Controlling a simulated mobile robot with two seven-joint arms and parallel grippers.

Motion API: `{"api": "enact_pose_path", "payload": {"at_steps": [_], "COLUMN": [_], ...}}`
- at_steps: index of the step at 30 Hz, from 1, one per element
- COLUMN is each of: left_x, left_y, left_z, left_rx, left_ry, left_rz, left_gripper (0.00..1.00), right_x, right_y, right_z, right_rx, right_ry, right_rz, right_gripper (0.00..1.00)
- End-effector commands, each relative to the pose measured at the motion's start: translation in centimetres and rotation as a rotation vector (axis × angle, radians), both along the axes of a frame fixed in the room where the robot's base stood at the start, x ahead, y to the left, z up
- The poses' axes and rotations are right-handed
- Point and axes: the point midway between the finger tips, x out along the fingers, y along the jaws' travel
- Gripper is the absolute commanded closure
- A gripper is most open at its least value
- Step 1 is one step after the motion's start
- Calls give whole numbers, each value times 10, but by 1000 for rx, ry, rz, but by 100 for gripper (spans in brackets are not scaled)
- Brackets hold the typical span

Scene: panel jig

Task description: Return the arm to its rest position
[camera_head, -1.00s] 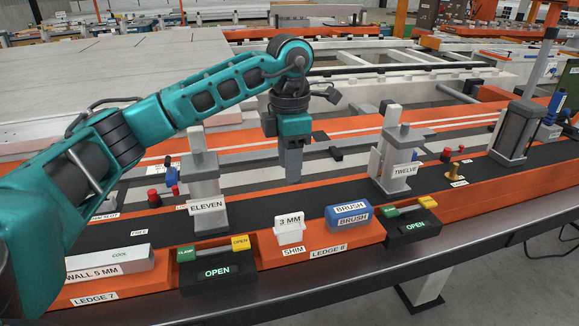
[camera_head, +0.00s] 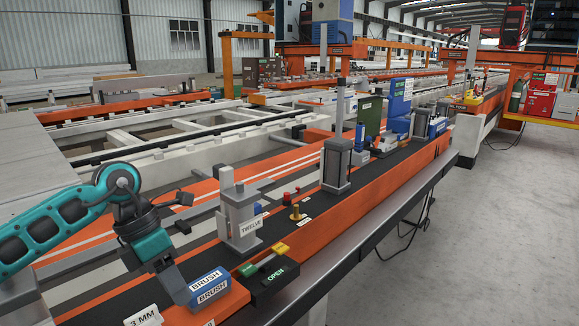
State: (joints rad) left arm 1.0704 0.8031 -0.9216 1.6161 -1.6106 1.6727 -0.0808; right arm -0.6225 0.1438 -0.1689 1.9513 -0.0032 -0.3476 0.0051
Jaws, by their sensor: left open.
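My left arm (camera_head: 60,222) comes in from the left edge, teal with dark joints. It bends down at the wrist to my left gripper (camera_head: 180,297), which is tilted, with grey jaws pointing down. The jaws are open, though the gap between them does not show clearly. They appear just left of the blue and white block labelled BRUSH (camera_head: 211,286) and overlap its left edge in the picture. I cannot tell whether they touch it. No object shows in the jaws. My right gripper is not in view.
A grey clamp post labelled TWELVE (camera_head: 240,218) stands behind the black OPEN box (camera_head: 268,282). The white 3 MM shim (camera_head: 144,317) is at the bottom edge. A dark grey post (camera_head: 336,165) stands farther along the orange rail. Clear floor (camera_head: 480,250) lies at the right.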

Motion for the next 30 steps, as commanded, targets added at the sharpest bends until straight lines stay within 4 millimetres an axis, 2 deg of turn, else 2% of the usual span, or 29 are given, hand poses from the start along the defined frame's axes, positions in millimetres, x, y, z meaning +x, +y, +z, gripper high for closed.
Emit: {"api": "enact_pose_path", "payload": {"at_steps": [1, 3, 6, 9, 13, 17, 20, 23, 26, 29, 30], "left_x": [-12, -26, -45, -57, -59, -48, -36, -30, -35, -57, -71], "left_y": [-34, -79, -131, -169, -192, -188, -169, -142, -111, -81, -70], "left_z": [-14, -20, -17, -5, 13, 19, 6, -24, -69, -123, -145], "left_rx": [-133, -335, -617, -889, -1212, -1483, -1644, -1755, -1807, -1792, -1767], "left_ry": [37, 84, 165, 263, 407, 564, 689, 817, 940, 1056, 1098], "left_rz": [-16, -8, 50, 163, 387, 693, 979, 1306, 1666, 2042, 2188], "left_gripper": [59, 59, 59, 59, 59, 59, 59, 59, 59, 59, 59], "right_x": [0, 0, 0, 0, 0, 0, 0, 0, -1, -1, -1], "right_y": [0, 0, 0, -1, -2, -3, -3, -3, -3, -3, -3], "right_z": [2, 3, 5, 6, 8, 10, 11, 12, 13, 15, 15], "right_rx": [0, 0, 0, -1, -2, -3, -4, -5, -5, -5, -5], "right_ry": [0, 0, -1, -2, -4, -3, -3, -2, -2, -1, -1], "right_rz": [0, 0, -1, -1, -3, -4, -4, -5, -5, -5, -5], "right_gripper": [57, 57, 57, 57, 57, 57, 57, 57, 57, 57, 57]}}
